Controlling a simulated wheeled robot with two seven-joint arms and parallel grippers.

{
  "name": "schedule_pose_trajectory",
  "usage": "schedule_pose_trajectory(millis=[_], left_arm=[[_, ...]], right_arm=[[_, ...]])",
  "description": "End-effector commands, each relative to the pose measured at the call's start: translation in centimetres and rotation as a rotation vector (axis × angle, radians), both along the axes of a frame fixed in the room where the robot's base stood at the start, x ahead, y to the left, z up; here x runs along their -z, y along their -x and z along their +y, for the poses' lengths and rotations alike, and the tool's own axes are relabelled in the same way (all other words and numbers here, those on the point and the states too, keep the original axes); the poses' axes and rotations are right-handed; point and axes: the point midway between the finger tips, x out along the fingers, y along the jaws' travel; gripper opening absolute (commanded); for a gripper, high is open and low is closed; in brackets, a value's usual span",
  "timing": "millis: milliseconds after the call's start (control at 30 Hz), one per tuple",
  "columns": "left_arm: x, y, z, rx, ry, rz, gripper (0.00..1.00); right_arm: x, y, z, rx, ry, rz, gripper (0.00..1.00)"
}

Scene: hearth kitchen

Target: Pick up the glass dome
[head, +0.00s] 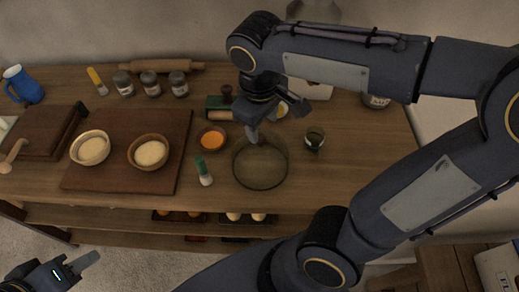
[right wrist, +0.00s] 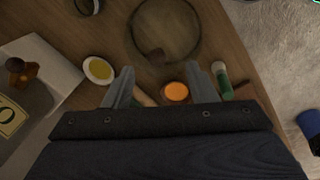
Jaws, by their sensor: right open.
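The glass dome (head: 260,172) is clear and round and stands on the wooden table, right of the middle. In the right wrist view the dome (right wrist: 166,30) shows at the top, with a small brown knob-like spot near its lower rim. My right gripper (head: 254,133) is over the dome's far edge; in the right wrist view its two fingers (right wrist: 170,85) are spread with nothing held between them. I cannot tell its exact height above the dome. My left gripper (head: 84,262) is low at the left, in front of the table, away from the dome; its finger gap is unclear.
Close to the dome are an orange bowl (head: 212,138), a green-capped shaker (head: 204,172) and a small dark glass (head: 314,138). A board (head: 122,184) with two bowls lies to the left. Spice jars (head: 150,83) and a rolling pin (head: 160,66) are behind.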

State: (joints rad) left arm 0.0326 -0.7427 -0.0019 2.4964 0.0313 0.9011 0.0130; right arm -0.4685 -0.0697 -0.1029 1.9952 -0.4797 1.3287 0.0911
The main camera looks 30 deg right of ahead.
Motion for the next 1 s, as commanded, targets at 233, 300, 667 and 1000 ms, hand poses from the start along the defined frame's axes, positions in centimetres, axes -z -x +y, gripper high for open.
schedule_pose_trajectory(millis=[233, 300, 667, 1000], left_arm=[[0.0, 0.0, 0.0, 0.0, 0.0, 0.0, 0.36], [0.0, 0.0, 0.0, 0.0, 0.0, 0.0, 0.36], [-0.1, 0.0, 0.0, 0.0, 0.0, 0.0, 0.36], [0.0, 0.0, 0.0, 0.0, 0.0, 0.0, 0.36]], right_arm=[[0.8, -1.4, 0.2, -0.035, 0.078, 0.015, 0.52], [1.6, -1.4, 0.1, -0.034, 0.076, 0.013, 0.52], [6.4, -2.1, 0.0, -0.033, 0.074, 0.015, 0.52], [7.3, -2.2, -0.1, -0.034, 0.07, 0.011, 0.52]])
